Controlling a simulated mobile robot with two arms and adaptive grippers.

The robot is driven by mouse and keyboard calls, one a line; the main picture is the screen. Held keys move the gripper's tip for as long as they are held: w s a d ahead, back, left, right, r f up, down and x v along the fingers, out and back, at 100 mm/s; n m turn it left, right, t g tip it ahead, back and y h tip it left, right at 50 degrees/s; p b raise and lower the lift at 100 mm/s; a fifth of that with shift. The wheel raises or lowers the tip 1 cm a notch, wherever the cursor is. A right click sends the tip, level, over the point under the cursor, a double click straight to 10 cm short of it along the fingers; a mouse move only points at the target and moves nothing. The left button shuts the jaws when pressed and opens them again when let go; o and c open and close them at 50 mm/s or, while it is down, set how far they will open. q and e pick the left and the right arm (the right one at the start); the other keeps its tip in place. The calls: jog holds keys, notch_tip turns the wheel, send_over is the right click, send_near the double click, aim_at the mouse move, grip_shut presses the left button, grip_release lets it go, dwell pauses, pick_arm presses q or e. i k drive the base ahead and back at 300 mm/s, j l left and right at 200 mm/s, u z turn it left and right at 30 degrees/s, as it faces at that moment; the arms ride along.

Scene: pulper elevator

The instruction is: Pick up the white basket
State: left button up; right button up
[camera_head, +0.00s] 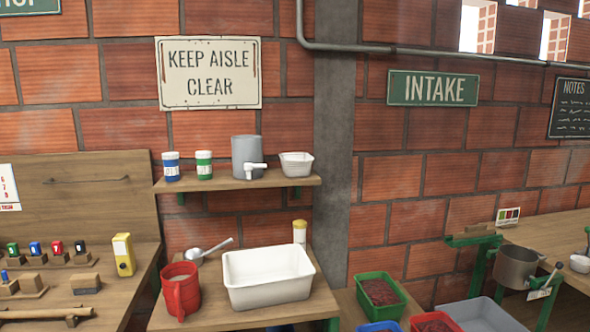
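A small white basket (297,169) stands upright on the wooden wall shelf, near its right end. It looks like an open, tapered container; I cannot see inside it well. A larger white rectangular tub (266,284) stands on the lower table and appears empty. Neither of my grippers is in view.
The shelf (240,182) also holds a grey dispenser (247,155) with a white tap just left of the basket, and a green-labelled (204,165) and a blue-labelled cup (171,166). Below are a red jug (181,290), a scoop (207,249) and a yellow-capped jar (300,232).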

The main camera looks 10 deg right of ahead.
aim_at(294, 165)
jog(key=i+l+z, duration=0.1)
jog(key=l, duration=0.35)
jog(key=i+l+z, duration=0.1)
jog(key=i+l, duration=0.2)
jog(key=i+l+z, duration=0.1)
jog(key=i+l, duration=0.15)
jog(key=l, duration=0.25)
